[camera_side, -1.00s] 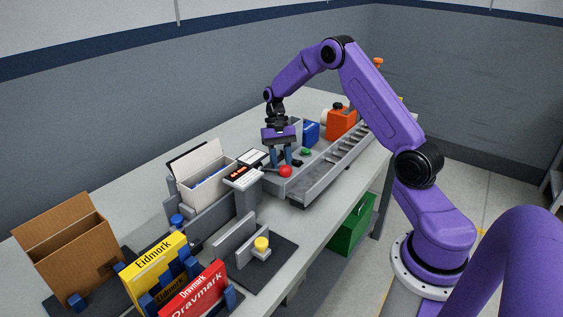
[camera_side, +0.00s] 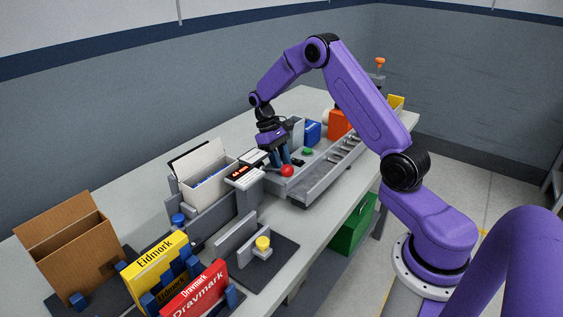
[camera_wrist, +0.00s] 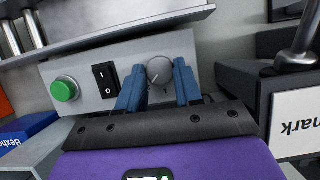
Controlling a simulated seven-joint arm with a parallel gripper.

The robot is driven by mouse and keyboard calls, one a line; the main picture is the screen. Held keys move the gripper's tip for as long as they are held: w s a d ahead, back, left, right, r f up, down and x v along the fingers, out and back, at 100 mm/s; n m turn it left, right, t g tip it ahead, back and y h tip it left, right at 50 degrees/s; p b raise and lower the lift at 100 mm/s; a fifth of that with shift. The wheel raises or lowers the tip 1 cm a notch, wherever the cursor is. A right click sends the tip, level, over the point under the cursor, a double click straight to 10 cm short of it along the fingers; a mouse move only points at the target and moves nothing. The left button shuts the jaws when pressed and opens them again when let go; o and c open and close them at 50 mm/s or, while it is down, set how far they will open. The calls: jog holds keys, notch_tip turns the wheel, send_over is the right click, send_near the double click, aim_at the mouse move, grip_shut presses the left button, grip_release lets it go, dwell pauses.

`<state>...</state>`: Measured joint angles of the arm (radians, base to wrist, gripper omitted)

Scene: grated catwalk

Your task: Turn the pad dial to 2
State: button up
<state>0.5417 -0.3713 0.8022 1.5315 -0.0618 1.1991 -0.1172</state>
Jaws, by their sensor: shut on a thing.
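The pad dial (camera_wrist: 160,69) is a round grey knob on a light grey control panel (camera_wrist: 82,108) in the wrist view. A pale pointer line shows on its face toward the lower left. A small mark sits below the dial, too small to read surely. My gripper (camera_wrist: 160,84) is shut on the dial, with one blue finger on each side of it. In the side view my gripper (camera_side: 281,157) reaches down, tilted, to the panel, and hides the dial there.
On the panel, a black rocker switch (camera_wrist: 105,80) and a green button (camera_wrist: 65,90) sit left of the dial. In the side view a red ball-shaped knob (camera_side: 287,170) is close to my fingers. A roller conveyor (camera_side: 335,165) runs alongside, and an open white box (camera_side: 203,178) stands left.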

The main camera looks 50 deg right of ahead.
jog(key=shift+w, duration=0.1)
dwell(0.4)
jog(key=o, duration=1)
jog(key=shift+o, duration=0.2)
jog(key=shift+r, duration=0.1)
jog(key=v, duration=1.7)
jog(key=shift+r, duration=0.2)
jog(key=shift+a, duration=0.1)
